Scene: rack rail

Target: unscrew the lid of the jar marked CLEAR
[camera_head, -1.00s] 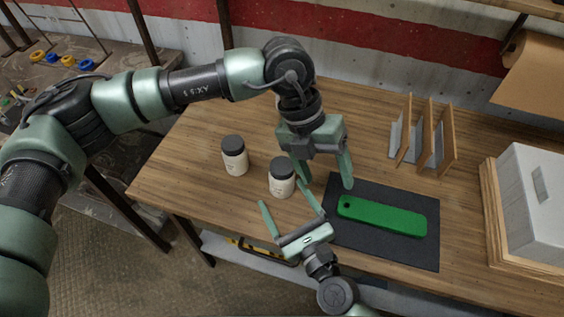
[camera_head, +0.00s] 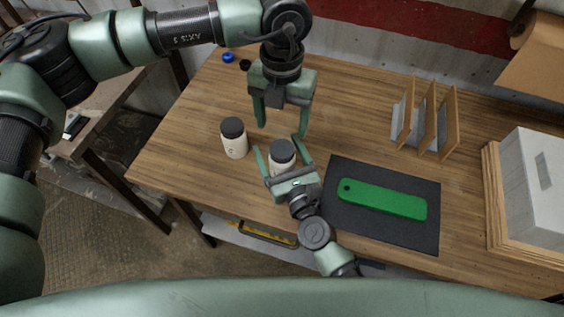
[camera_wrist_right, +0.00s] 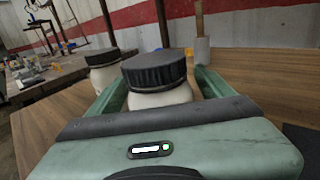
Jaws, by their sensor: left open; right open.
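Two white jars with black ribbed lids stand upright on the wooden table. The left jar (camera_head: 234,146) has a small dark mark I cannot read clearly. The right jar (camera_head: 280,168) is partly hidden by my right gripper; no marking on it is readable. My right gripper (camera_head: 279,146) is open with its fingers on either side of the right jar; in the right wrist view this jar's lid (camera_wrist_right: 154,70) rises above the palm between the fingers. My left gripper (camera_head: 281,127) is open and empty, pointing down above and behind the right jar.
A green bar (camera_head: 382,199) lies on a dark mat (camera_head: 400,238) to the right. A wooden divider rack (camera_head: 428,118) and a grey box in a wooden tray (camera_head: 493,205) stand further right. Small blue (camera_head: 228,57) and black round pieces lie at the back left.

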